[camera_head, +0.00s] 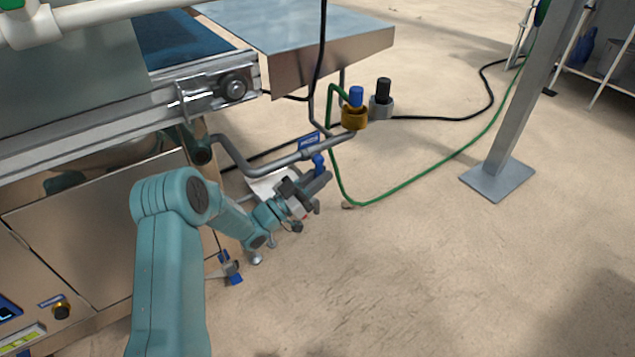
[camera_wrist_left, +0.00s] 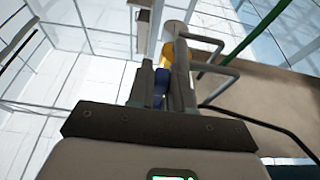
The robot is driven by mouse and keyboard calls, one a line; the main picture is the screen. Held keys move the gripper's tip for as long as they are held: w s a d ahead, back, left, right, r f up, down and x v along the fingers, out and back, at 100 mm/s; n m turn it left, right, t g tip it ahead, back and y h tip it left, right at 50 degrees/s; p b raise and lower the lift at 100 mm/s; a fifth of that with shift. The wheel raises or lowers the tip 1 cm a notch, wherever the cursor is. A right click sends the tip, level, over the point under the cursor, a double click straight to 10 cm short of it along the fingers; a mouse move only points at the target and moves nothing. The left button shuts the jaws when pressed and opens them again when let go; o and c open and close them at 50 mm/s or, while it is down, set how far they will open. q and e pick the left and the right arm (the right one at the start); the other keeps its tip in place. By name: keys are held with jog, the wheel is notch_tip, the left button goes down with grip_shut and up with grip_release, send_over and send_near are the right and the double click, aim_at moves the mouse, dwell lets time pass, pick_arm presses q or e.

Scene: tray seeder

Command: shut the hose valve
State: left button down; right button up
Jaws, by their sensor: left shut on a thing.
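The hose valve's blue lever (camera_head: 319,162) hangs below the grey pipe (camera_head: 268,162), under a small blue label plate (camera_head: 310,141). My left gripper (camera_head: 322,180) is at the lever, below the pipe. In the left wrist view its two fingers (camera_wrist_left: 166,82) are closed about the blue lever (camera_wrist_left: 160,90). The fingers hide part of the lever, and its exact angle to the pipe is hard to tell. A brass fitting (camera_head: 354,117) with a blue top sits at the pipe's end, with the green hose (camera_head: 400,190) beside it. My right gripper is not in view.
The machine's steel frame (camera_head: 120,118) and lower panel (camera_head: 100,215) stand left of the lever. A grey-and-black fitting (camera_head: 382,105) is right of the brass one. A metal post foot (camera_head: 497,180) stands at right. The floor in front is clear.

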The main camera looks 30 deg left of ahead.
pick_arm(q)
jog(key=c, duration=1.1)
grip_release()
jog(key=shift+p+v, duration=2)
jog(key=shift+v, duration=6.15)
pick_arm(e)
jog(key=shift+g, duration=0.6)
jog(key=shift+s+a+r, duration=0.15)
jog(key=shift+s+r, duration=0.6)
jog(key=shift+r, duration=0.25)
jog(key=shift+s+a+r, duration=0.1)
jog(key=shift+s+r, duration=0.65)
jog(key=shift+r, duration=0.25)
pick_arm(q)
jog(key=shift+a, duration=0.1)
